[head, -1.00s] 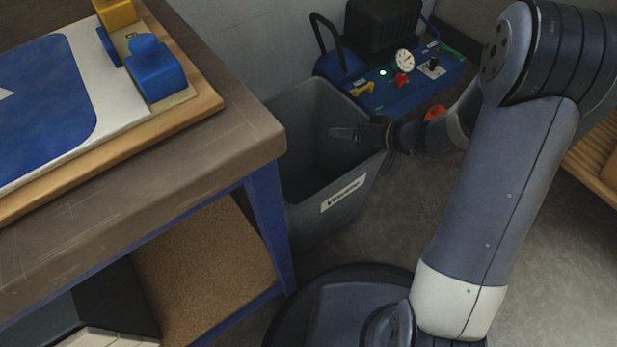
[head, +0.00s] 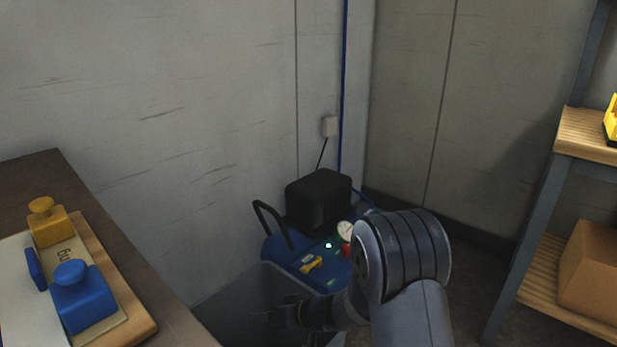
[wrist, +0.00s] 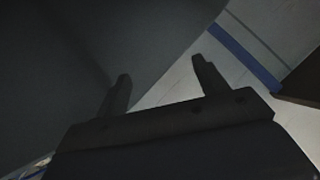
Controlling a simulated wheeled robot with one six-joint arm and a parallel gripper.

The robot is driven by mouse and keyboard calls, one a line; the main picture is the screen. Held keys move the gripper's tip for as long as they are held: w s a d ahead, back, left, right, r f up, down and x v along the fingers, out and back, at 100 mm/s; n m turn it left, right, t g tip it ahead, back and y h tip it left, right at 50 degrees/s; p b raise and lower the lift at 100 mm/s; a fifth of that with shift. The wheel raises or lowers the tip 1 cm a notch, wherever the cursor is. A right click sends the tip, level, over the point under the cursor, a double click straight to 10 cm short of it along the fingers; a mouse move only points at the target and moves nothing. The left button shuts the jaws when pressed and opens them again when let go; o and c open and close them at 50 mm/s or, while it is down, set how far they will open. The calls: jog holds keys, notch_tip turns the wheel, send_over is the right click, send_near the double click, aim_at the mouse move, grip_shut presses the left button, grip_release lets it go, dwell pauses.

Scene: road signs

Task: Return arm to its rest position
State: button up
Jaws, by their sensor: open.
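My gripper (head: 268,317) is over the grey bin (head: 235,300) in the head view, at the end of my folded arm. In the wrist view my gripper (wrist: 160,88) shows two dark fingers set wide apart with nothing between them. The dark grey surface (wrist: 60,60) filling the left of the wrist view looks like the bin's inside. Most of the bin is cut off by the head view's lower edge.
A blue compressor (head: 300,260) with a black housing stands against the wall behind the bin. Wooden shelving (head: 560,285) with a cardboard box (head: 590,275) is at right.

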notch_tip(320, 180, up, 3)
jog(key=shift+f, duration=0.15)
jog(key=shift+f, duration=0.1)
